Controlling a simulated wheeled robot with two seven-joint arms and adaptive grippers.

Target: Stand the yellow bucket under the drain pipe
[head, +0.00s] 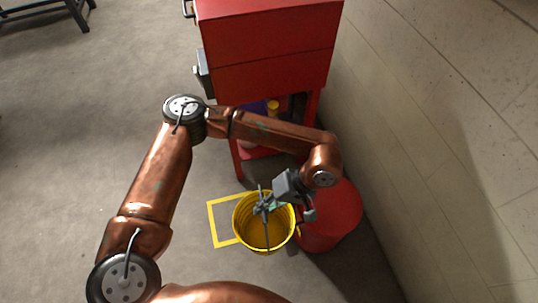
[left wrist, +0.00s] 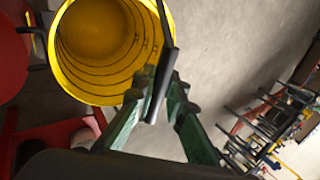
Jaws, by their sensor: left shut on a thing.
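The yellow bucket (head: 240,222) is upright at the lower middle of the head view, beside the red drum. In the left wrist view its open mouth (left wrist: 95,40) fills the upper left, and the inside looks empty. My left gripper (head: 266,205) is over the bucket's mouth, shut on the bucket's dark handle (head: 267,236). In the left wrist view the green fingers (left wrist: 160,88) close around this bar. Whether the bucket touches the floor is hard to tell. I cannot make out a drain pipe in either view. My right gripper is not in view.
A yellow outline (head: 212,228) is marked on the floor, partly hidden by the bucket. The red drum (head: 343,212) stands close at the right. A red cabinet (head: 265,50) with an open lower shelf stands behind, along the wall (head: 430,110).

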